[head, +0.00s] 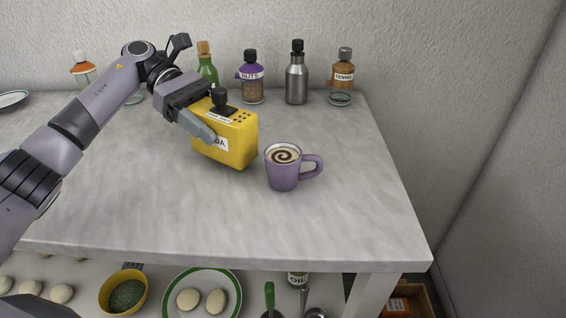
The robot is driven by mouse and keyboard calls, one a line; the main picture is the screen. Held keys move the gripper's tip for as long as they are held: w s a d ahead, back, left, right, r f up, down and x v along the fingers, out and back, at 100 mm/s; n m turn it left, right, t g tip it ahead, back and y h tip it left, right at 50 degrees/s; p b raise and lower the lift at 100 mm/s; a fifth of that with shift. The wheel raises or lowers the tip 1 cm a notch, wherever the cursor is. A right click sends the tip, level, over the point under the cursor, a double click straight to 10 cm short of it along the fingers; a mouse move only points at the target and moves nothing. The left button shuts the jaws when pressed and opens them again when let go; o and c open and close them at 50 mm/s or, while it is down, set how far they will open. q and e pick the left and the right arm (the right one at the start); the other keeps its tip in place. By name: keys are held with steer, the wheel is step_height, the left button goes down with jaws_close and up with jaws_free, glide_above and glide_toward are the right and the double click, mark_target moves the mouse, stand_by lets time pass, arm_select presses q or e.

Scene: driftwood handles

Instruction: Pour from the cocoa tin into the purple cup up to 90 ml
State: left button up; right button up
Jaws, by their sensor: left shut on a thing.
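My left gripper (205,125) is shut on a yellow tin (238,145) with a black knob and small dark holes on its top. The visible part of its label ends in "DA"; the fingers hide the rest, and I see no label reading cocoa. The tin looks slightly tilted, just left of the purple cup (283,176) and apart from it. The cup stands upright, handle to the right, with a brown and cream spiral on its contents. I see no stream between them. My right gripper is not in view.
Along the back of the grey table (340,215) stand a green bottle (207,70), a purple nuts jar (252,80), a steel bottle (297,75) and a fennel jar (342,68). A small glass dish (340,99) sits before the fennel jar. The front and right are clear.

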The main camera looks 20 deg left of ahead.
arm_select(q)
steer(key=shift+a+f, duration=0.15)
steer(key=shift+f, duration=0.05)
steer(key=shift+r+h, duration=0.2)
steer(key=shift+h, duration=0.1)
step_height(320, 180, up, 6)
steer(key=shift+f+p, duration=0.1)
steer(key=shift+p, duration=1.1)
